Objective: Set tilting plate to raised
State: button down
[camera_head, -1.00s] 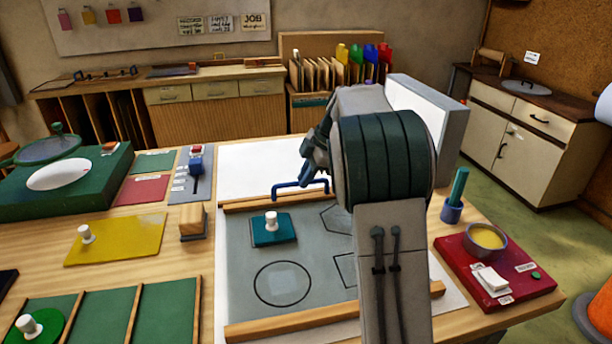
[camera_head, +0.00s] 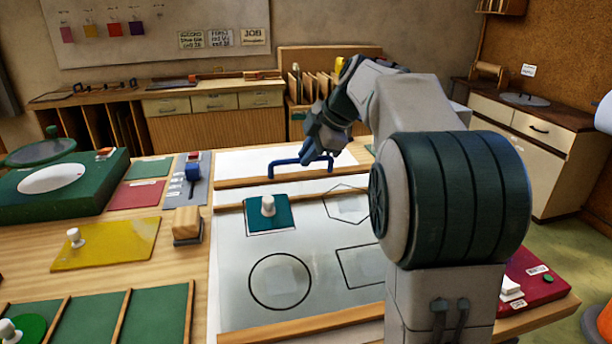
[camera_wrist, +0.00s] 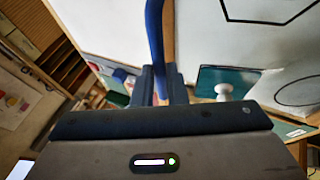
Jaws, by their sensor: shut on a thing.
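The tilting plate (camera_head: 230,270) is a pale sheet with black outlines and wooden strips. Its far edge appears lifted, its near edge low; I cannot judge the exact angle. A blue bar handle (camera_head: 287,163) is at its far edge and shows in the wrist view (camera_wrist: 154,35). My gripper (camera_head: 318,152) is shut on this handle; its dark fingers (camera_wrist: 160,85) meet around it in the wrist view. A teal tile (camera_head: 283,218) with a white knob lies on the plate. My arm hides the plate's right side.
Left of the plate are a wooden block (camera_head: 187,222), a yellow sheet (camera_head: 115,255), a blue-handled lever (camera_head: 193,170) and a green box (camera_head: 95,195). A red tray (camera_head: 540,290) is at the right, partly behind my arm.

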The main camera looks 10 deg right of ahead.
jog(key=s+r+t+b, duration=0.3)
jog(key=s+r+b, duration=0.3)
jog(key=r, duration=0.3)
jog(key=shift+s+r+n+t, duration=0.25)
jog(key=shift+s+n+t, duration=0.15)
jog(key=shift+s, duration=0.15)
jog(key=c, duration=1.5)
grip_release()
jog(key=shift+o, duration=0.2)
jog(key=shift+d, duration=0.1)
jog(key=p+v, duration=0.2)
jog(key=v, duration=1.1)
jog(key=shift+s+d+r+p, duration=0.2)
jog(key=shift+s+p, duration=0.1)
